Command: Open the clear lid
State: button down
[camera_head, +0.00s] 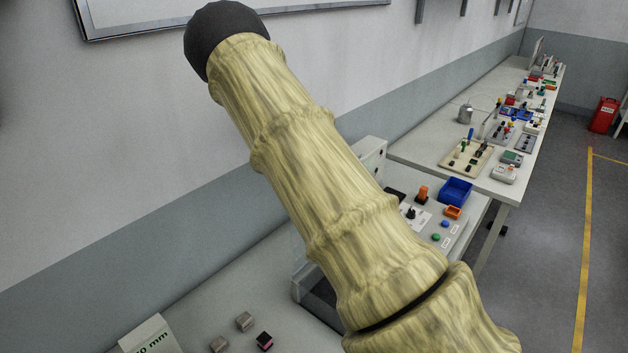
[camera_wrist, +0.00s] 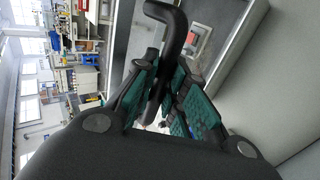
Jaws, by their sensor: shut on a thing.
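In the wrist view my gripper (camera_wrist: 165,78) has teal-padded fingers closed on a black bent handle (camera_wrist: 168,22). The handle's hooked end sticks out past the fingertips. Behind it is a grey box-like frame (camera_wrist: 228,62) with a dark inside and a small red part. In the head view a pale, see-through-looking box edge (camera_head: 302,283) shows beside my arm; it may belong to the clear lid. My arm hides most of that box and my gripper there. I cannot tell how far the lid is raised.
A control panel (camera_head: 438,228) with buttons and knobs and a blue bin (camera_head: 455,191) sit to the right of my arm. Small blocks (camera_head: 244,321) and a white sign (camera_head: 150,338) are at the lower left. A long bench (camera_head: 405,150) with several devices runs along the wall.

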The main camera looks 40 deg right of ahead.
jog(key=c, duration=1.7)
grip_release()
jog(key=shift+d+f, duration=0.1)
jog(key=shift+d, duration=0.25)
jog(key=shift+o, duration=1.2)
jog(key=shift+w+d+f, duration=0.1)
jog(key=shift+d+f, duration=0.15)
jog(key=shift+d, duration=0.15)
jog(key=shift+a+r, duration=0.35)
jog(key=shift+a, duration=0.1)
jog(key=shift+a+r, duration=0.15)
jog(key=shift+r, duration=0.2)
jog(key=r, duration=0.8)
jog(key=shift+d+r, duration=0.1)
jog(key=shift+d, duration=0.3)
jog(key=shift+d+r, duration=0.2)
jog(key=shift+d, duration=0.05)
jog(key=shift+a+r, duration=0.1)
jog(key=shift+a, duration=0.05)
